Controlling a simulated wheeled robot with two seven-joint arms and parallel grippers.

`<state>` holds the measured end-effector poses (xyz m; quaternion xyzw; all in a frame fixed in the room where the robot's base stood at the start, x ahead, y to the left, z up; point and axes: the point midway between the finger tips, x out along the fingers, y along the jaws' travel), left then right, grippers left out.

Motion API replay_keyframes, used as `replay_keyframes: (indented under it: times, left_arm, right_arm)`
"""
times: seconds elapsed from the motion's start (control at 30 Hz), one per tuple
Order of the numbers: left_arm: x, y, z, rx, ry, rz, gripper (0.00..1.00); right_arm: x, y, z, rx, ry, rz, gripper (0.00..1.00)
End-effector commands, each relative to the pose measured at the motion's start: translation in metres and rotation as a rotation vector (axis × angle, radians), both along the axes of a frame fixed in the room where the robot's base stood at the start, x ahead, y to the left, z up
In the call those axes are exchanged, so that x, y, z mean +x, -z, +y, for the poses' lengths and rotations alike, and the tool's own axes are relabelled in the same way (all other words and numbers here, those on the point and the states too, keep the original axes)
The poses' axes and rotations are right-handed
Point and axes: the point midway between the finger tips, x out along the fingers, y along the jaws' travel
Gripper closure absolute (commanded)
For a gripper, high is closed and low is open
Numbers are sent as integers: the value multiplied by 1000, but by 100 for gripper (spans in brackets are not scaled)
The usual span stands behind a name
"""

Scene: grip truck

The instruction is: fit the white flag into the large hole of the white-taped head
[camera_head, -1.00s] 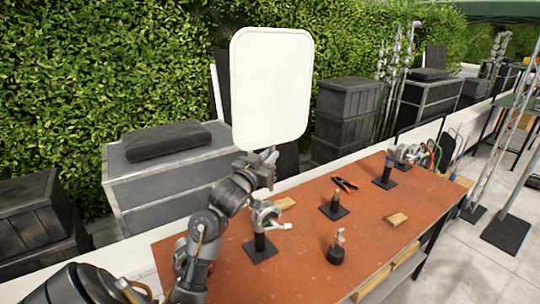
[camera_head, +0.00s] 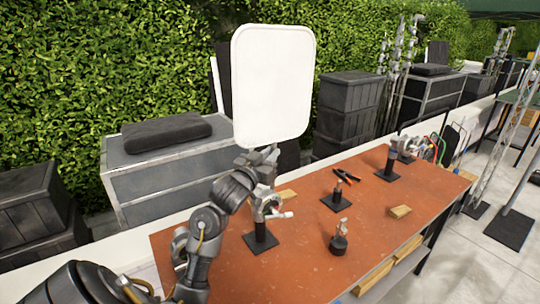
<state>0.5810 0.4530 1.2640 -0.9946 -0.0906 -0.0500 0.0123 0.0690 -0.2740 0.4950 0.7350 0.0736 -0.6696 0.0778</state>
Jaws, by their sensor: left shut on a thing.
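The white flag (camera_head: 273,85) is a large upright panel with rounded corners. My left gripper (camera_head: 260,158) is shut on it at its lower edge. The flag stem is mostly hidden by the gripper. A silver grip head (camera_head: 267,203) on a short black post and square base stands on the orange table, just below my left gripper. A second grip head (camera_head: 404,145) stands on a similar post at the far right of the table. My right gripper is not in view.
The orange table (camera_head: 300,255) also holds pliers (camera_head: 346,175), a small fixture on a black plate (camera_head: 337,201), a round-based fixture (camera_head: 339,243) and wooden blocks (camera_head: 400,212). Grey cases (camera_head: 170,182) stand behind. The table's middle front is mostly clear.

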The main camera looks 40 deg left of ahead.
Motion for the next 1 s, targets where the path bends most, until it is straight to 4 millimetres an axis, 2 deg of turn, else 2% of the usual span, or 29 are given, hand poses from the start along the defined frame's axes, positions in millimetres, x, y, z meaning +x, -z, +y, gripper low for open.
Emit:
replay_keyframes:
  times: [0.43,1.0]
  left_arm:
    - [0,2,0,0,0,-1,100]
    - [-2,18,0,-1,0,-1,100]
  right_arm:
    - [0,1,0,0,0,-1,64]
    - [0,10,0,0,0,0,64]
